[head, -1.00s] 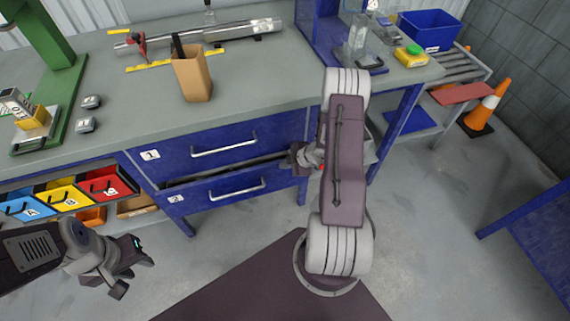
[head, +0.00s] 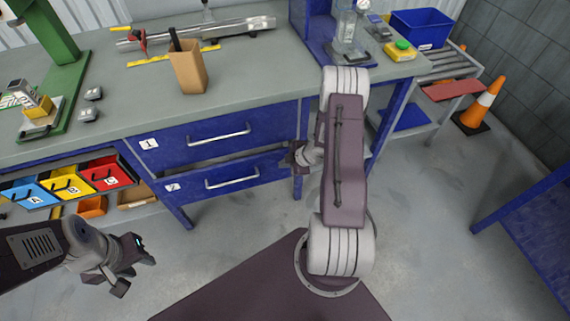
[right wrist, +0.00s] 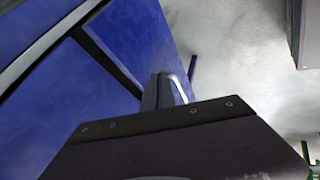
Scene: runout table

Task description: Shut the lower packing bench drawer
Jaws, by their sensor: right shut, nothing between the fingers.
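The lower drawer (head: 205,193), marked 2, is in the blue packing bench below the upper drawer (head: 180,146), marked 1. Its front sits nearly in line with the bench, with a thin dark gap above it. Its bar handle (head: 232,183) is free. My right gripper (head: 291,158) is shut and empty at the right end of the lower drawer's front; my arm partly hides it. In the right wrist view its fingers (right wrist: 165,91) are against or very close to the blue front; contact is unclear. My left gripper (head: 138,268) is open and empty, low at the left.
Red, yellow and blue bins (head: 105,175) sit under the bench at the left. The bench top holds a brown pen cup (head: 190,72) and a green press (head: 60,75). An orange cone (head: 483,103) stands at the right. The floor before the drawers is clear.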

